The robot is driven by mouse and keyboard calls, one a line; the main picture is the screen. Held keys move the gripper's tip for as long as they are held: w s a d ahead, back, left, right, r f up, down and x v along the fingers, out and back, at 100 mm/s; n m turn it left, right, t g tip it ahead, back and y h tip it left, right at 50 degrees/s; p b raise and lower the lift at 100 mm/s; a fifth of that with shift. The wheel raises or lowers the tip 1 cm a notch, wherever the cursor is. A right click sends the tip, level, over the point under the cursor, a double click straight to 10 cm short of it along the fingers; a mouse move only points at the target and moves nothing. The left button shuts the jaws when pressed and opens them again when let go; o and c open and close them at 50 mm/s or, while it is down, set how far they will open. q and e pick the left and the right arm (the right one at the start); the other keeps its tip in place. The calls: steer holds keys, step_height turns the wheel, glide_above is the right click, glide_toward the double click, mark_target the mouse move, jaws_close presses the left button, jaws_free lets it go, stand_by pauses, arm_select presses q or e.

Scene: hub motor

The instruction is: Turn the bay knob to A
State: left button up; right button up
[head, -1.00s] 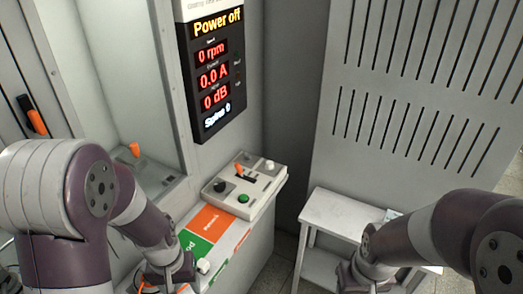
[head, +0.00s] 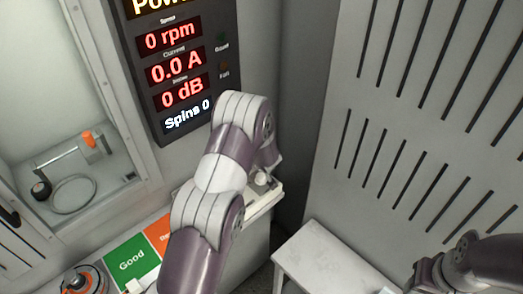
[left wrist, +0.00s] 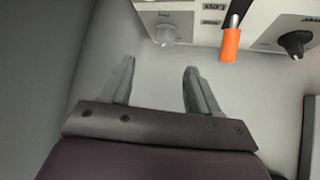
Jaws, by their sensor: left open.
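In the left wrist view a black knob (left wrist: 295,43) with a pale mark sits at the upper right on the control panel (left wrist: 270,18). Its lettering is too blurred to read. My left gripper (left wrist: 158,64) is open and empty, its fingers pointing toward the panel, left of the black knob and apart from it. An orange-tipped lever (left wrist: 231,42) and a pale round knob (left wrist: 165,34) are nearer the fingers. In the head view my left arm hides most of the panel (head: 266,199) and its own gripper. My right gripper (head: 428,274) is low at the right; its jaws are unclear.
The display (head: 180,75) reads 0 rpm, 0.0 A, 0 dB, Spins 0. A windowed bay at left holds an orange clamp (head: 89,139) and a black-knobbed part (head: 41,189). A green Good mat (head: 132,259) lies in front. A white side table (head: 318,262) stands at right.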

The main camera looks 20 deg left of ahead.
arm_select(q)
steer(key=x, duration=0.5)
steer(key=a+p+x, duration=0.1)
steer(key=x, duration=0.5)
steer(key=shift+s, duration=0.15)
steer(key=shift+a+f, duration=0.3)
steer(key=shift+a, duration=0.05)
steer(key=shift+w, duration=0.2)
arm_select(e)
steer(key=shift+s+a+r, duration=0.3)
steer(key=shift+s+r, duration=0.1)
steer(key=shift+r, duration=0.3)
arm_select(q)
steer(key=c, duration=1)
